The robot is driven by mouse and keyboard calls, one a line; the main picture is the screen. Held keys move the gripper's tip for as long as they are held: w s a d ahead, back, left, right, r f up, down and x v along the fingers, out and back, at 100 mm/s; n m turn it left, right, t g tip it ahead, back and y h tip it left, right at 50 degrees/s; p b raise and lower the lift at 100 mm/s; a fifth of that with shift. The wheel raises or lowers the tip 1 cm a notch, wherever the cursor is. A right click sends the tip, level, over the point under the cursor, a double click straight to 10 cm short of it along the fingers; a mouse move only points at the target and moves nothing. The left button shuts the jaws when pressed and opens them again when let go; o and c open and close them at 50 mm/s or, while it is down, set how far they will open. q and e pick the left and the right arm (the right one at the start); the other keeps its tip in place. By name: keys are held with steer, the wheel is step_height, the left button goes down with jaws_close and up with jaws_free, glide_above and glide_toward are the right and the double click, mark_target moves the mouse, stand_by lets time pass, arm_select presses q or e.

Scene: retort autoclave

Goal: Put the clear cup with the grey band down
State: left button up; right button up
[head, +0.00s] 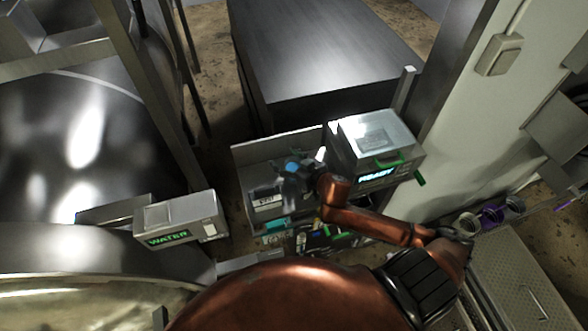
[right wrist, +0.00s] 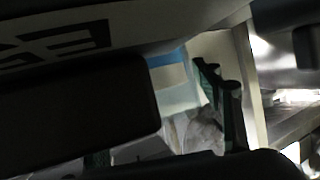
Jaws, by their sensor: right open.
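My right arm reaches across the head view to a box with a labelled front. My right gripper (head: 292,182) is dark, points down there, and is open; its fingertips are hard to make out. In the right wrist view dark gripper parts (right wrist: 80,112) fill the left and lower edge. No cup shows clearly between them. At the right of the head view a grey-ringed round item (head: 467,222) stands beside a purple-ringed one (head: 491,213); I cannot tell whether it is the clear cup with the grey band. My left gripper is out of view.
A READY box (head: 378,140) with green handles stands right of the gripper. A WATER box (head: 180,219) is at the left. A large metal vessel (head: 75,140) fills the far left. A dark-topped cabinet (head: 320,45) stands behind. A perforated metal surface (head: 510,270) is at lower right.

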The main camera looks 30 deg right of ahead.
steer(key=shift+w+a+f, duration=0.1)
steer(key=shift+w+f, duration=0.1)
steer(key=shift+w, duration=0.2)
steer(key=shift+s, duration=0.1)
steer(key=c, duration=1.6)
steer(key=shift+r, duration=0.1)
jaws_close()
